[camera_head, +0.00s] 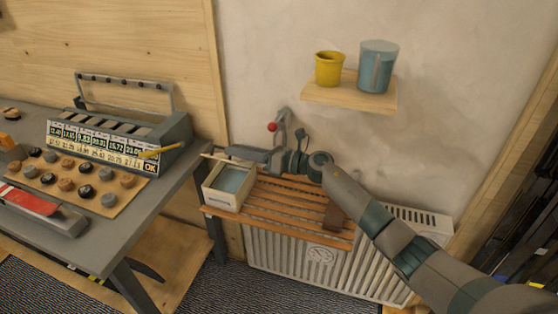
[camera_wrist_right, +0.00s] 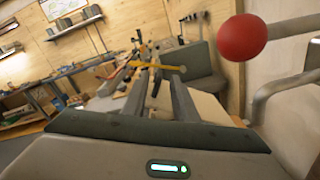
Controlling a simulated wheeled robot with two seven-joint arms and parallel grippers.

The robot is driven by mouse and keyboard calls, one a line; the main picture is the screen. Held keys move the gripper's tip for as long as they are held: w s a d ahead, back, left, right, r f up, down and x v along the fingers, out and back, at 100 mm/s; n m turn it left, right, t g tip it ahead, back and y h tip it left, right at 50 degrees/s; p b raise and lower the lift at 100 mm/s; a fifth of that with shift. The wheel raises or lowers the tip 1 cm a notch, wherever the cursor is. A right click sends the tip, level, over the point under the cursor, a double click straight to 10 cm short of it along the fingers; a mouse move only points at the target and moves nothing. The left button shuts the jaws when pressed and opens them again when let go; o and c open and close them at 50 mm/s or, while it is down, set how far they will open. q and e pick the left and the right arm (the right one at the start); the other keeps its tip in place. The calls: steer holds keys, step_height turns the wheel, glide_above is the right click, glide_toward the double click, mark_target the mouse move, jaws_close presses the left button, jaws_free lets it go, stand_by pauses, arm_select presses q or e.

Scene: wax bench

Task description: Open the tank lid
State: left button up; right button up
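A small white box-shaped tank (camera_head: 224,199) stands at the left end of a slatted wooden rack. Its top shows a blue-grey surface inside a pale rim; I cannot tell whether this is a lid or the contents. My right gripper (camera_head: 232,152) is just above and behind the tank's far edge, pointing left. In the right wrist view its two fingers (camera_wrist_right: 160,78) are apart, with nothing clearly held between them. A red ball knob (camera_head: 271,127) on a bent metal lever stands behind the gripper; it shows large in the right wrist view (camera_wrist_right: 243,37). My left gripper is out of view.
The wooden rack (camera_head: 290,205) lies over a white ribbed heater (camera_head: 290,260) with a dial. A wall shelf (camera_head: 345,92) above holds a yellow cup (camera_head: 329,69) and a blue jug (camera_head: 378,67). A grey bench (camera_head: 125,215) with a display board (camera_head: 100,143) stands left.

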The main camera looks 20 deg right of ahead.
arm_select(q)
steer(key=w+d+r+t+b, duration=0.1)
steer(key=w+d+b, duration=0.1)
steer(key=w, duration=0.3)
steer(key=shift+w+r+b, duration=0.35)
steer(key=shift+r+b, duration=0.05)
steer(key=shift+b, duration=0.15)
arm_select(e)
steer(key=v, duration=1.3)
